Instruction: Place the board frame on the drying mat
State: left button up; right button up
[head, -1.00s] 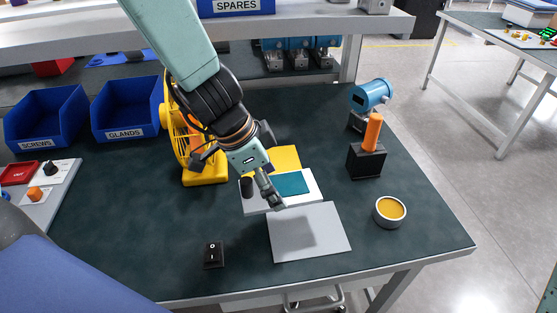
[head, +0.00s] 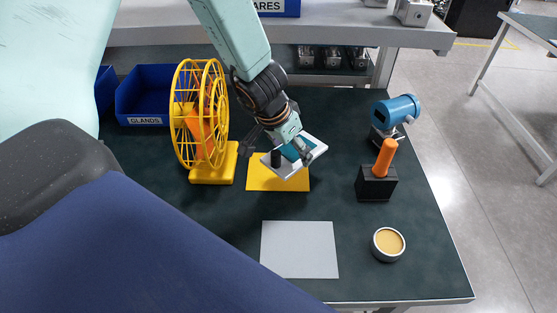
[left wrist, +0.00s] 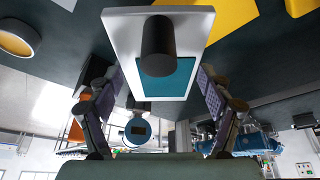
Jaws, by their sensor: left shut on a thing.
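The board frame (head: 314,150) is a white rectangular plate with a teal board and a black knob (head: 276,157). My left gripper (head: 297,148) is shut on it and holds it tilted above the yellow mat (head: 278,184). In the left wrist view the board frame (left wrist: 122,28) is between my two fingers (left wrist: 160,92), with the black knob toward the camera. A light grey mat (head: 300,250) lies bare nearer the front edge. I cannot tell which mat is the drying mat. My right gripper is not in view.
A black holder (head: 376,184) with an orange handle, a blue transmitter (head: 396,110) and a round tin (head: 388,244) stand at the right. Blue bins (head: 150,95) are at the back left.

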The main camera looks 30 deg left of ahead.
pick_arm(q)
jog(key=a+f+n+b, duration=0.1)
jog(key=f, duration=0.1)
jog(key=w+a+f+n+y+b, duration=0.1)
jog(key=a+f+n, duration=0.1)
jog(key=a+f+n+b, duration=0.1)
jog(key=a+f, duration=0.1)
jog(key=shift+w+f+t+y+b, duration=0.15)
jog(key=shift+w+t+y+b, duration=0.15)
jog(key=shift+w+y+b, duration=0.1)
jog(key=shift+f, duration=0.3)
jog(key=shift+a+f+b, duration=0.2)
jog(key=shift+f+b, duration=0.1)
jog(key=shift+b, duration=0.1)
jog(key=f+b, duration=0.3)
jog(key=shift+d, duration=0.2)
jog(key=shift+f, duration=0.15)
jog(key=shift+a, duration=0.15)
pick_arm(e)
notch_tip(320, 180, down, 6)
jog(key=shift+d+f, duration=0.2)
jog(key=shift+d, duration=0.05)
pick_arm(q)
jog(key=shift+f, duration=0.1)
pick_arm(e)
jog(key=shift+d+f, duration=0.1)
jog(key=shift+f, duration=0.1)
